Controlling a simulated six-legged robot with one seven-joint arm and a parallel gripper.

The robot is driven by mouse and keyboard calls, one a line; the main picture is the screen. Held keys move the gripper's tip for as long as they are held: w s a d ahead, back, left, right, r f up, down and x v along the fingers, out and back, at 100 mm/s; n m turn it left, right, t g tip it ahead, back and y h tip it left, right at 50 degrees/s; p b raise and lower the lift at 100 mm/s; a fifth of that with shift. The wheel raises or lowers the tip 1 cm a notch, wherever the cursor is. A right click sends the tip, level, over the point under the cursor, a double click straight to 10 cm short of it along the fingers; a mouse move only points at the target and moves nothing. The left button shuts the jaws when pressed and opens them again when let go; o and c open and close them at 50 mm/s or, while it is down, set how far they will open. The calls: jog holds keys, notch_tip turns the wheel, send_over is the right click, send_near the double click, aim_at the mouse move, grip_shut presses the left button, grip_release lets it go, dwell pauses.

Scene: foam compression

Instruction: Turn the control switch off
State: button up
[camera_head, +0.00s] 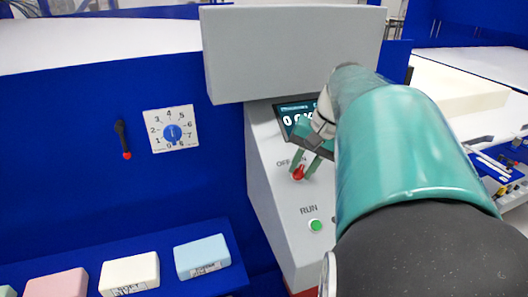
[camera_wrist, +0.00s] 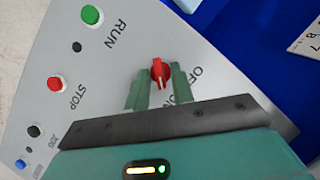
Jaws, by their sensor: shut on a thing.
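The control switch is a red rotary knob (camera_head: 298,174) on the sloped grey panel, by the OFF and ON lettering. In the wrist view the red knob (camera_wrist: 159,70) sits between the tips of my two green fingers, with its pointer ridge towards the gripper palm. My gripper (camera_head: 303,160) reaches down to the panel from the right; it also shows in the wrist view (camera_wrist: 160,78). It is shut on the knob. The ON lettering is partly hidden by a finger.
A green RUN button (camera_head: 314,225) lies below the switch. A red STOP button (camera_wrist: 55,83) shows in the wrist view. A display (camera_head: 293,116) is above, partly hidden by my arm. A dial (camera_head: 172,133) and black lever (camera_head: 122,138) are at left; foam blocks (camera_head: 130,272) lie below.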

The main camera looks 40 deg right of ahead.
jog(key=n, duration=0.1)
jog(key=n+g+h, duration=0.1)
jog(key=n, duration=0.1)
jog(key=shift+w+a+n, duration=0.15)
jog(key=shift+n, duration=0.15)
jog(key=n+h, duration=0.1)
jog(key=n, duration=0.2)
jog(key=shift+w+a+r+g+h, duration=0.1)
jog(key=shift+a+g+h, duration=0.05)
jog(key=shift+g+h, duration=0.2)
jog(key=n+h, duration=0.1)
jog(key=n, duration=0.2)
jog(key=shift+a+h, duration=0.15)
jog(key=shift+h, duration=0.2)
jog(key=shift+a+n+h, duration=0.15)
jog(key=shift+n+h, duration=0.75)
jog(key=shift+n, duration=1.3)
jog(key=o, duration=0.7)
jog(key=shift+c, duration=0.2)
